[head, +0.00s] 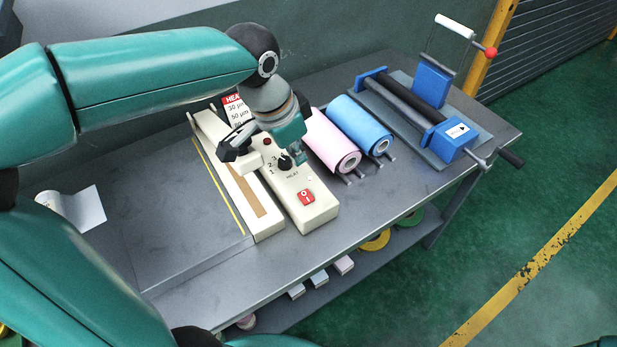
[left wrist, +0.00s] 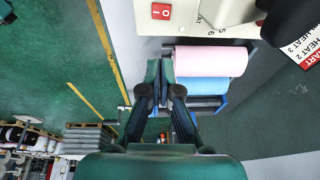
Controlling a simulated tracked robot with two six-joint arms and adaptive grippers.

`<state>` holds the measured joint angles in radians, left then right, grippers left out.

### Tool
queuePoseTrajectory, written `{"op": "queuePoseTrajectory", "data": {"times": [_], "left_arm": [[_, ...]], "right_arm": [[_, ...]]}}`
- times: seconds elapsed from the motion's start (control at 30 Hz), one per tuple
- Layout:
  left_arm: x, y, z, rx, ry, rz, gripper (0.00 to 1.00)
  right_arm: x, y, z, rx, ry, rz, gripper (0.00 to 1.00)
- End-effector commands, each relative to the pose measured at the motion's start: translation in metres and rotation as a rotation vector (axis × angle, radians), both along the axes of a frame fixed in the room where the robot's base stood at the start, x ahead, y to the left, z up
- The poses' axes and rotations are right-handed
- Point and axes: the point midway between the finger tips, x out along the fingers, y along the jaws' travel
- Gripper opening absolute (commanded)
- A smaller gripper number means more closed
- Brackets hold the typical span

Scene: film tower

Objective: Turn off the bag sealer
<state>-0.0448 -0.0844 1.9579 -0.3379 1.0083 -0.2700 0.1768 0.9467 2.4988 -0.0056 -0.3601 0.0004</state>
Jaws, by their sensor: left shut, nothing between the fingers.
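The bag sealer is a cream machine with a long sealing bar (head: 254,203) and a control box (head: 316,214) beside it. The box carries a black heat dial (head: 285,163) and a red rocker switch (head: 306,196) near its front end. The switch also shows at the top of the left wrist view (left wrist: 161,11); I cannot tell which side is pressed. My left gripper (head: 300,158) is shut and empty, above the control box behind the switch, and hides part of the box. Its fingers (left wrist: 163,66) point toward the box edge. My right gripper is not in view.
A pink roll (head: 333,140) and a blue roll (head: 360,125) lie right of the sealer. A blue roller device with a crank (head: 435,118) stands farther right. A white roll (head: 75,208) lies on the left of the grey bench (head: 160,235). The bench front is clear.

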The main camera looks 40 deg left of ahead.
Motion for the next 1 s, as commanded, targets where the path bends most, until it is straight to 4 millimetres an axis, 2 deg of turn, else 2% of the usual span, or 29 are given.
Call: {"op": "queuePoseTrajectory", "data": {"times": [0.3, 0.47, 0.67, 1.0], "left_arm": [[-0.005, 0.007, -0.001, 0.0, 0.001, 0.021, 0.0], [-0.003, 0.007, -0.01, 0.001, 0.004, 0.023, 0.0], [0.005, 0.006, -0.04, 0.0, 0.007, 0.024, 0.0], [0.022, 0.004, -0.105, 0.0, 0.007, 0.025, 0.0]], "right_arm": [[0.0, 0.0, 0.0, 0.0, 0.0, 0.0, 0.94], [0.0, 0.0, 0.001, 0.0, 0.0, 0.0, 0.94], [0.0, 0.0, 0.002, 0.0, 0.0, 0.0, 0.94], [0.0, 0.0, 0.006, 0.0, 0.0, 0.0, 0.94]]}}
